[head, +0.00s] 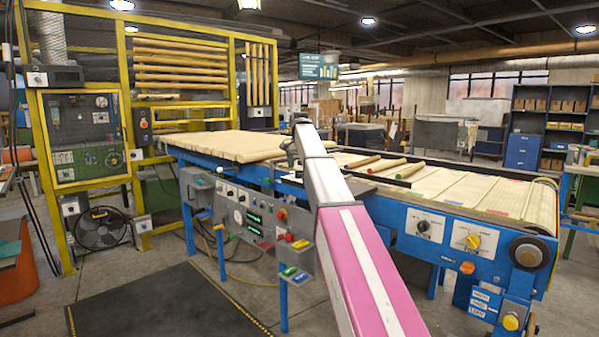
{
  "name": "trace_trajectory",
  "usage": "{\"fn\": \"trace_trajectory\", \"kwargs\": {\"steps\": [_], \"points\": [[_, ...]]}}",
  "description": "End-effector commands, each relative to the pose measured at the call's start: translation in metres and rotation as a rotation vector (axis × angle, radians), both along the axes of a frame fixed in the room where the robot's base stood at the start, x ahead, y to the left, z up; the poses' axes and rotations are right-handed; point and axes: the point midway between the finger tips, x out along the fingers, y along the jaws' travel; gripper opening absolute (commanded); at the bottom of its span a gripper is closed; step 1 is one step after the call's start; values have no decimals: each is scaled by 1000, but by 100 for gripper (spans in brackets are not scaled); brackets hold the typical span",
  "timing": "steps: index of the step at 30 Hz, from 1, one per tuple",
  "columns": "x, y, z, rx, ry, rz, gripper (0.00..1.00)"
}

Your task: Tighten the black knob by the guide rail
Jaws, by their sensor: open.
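A dark guide rail (385,179) runs along the slatted conveyor bed (470,193). I cannot make out a black knob on it for certain. A small dark shape (290,148) shows beside the upper end of my arm, at the edge of the wood-topped table (225,146); I cannot tell whether it is a knob or part of my wrist. My pink and grey arm crosses the middle of the picture and hides part of the rail and conveyor. My gripper is not clearly visible; the arm covers where it ends.
A control panel (254,223) with buttons stands left of my arm. A black mat (165,305) covers open floor at front left. Dowels (375,166) lie on the conveyor.

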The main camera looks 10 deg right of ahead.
Motion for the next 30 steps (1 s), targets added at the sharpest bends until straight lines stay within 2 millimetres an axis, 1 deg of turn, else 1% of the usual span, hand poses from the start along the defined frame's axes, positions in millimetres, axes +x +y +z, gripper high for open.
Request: {"fn": "trace_trajectory", "kwargs": {"steps": [1, 6, 12, 18, 30], "points": [[2, 0, 12, 0, -2, 0, 69], [2, 0, 45, 0, -1, 0, 69], [1, 0, 71, 0, -1, -1, 69], [0, 0, 79, 0, 0, -1, 69], [0, 0, 79, 0, 0, -1, 69]]}}
